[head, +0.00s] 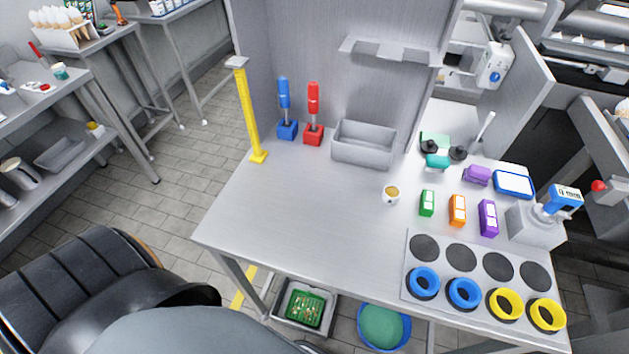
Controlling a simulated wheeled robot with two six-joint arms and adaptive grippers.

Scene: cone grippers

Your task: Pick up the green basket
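A green basket (305,308) with small pale items in it sits inside a grey bin (279,321), low down beneath the front edge of the metal table (300,225). Its far side is close to the table edge. A blue round tub (404,334) with a green content (381,325) stands to its right, also beneath the table edge. Neither of my grippers shows in the head view, so I cannot see where they are relative to the basket.
On the table are a yellow post (248,115), blue (286,112) and red (313,115) upright tools, a grey tray (364,155), a cup (391,195), small coloured boxes (457,210) and a plate with blue and yellow rings (422,281). The table's left front is clear.

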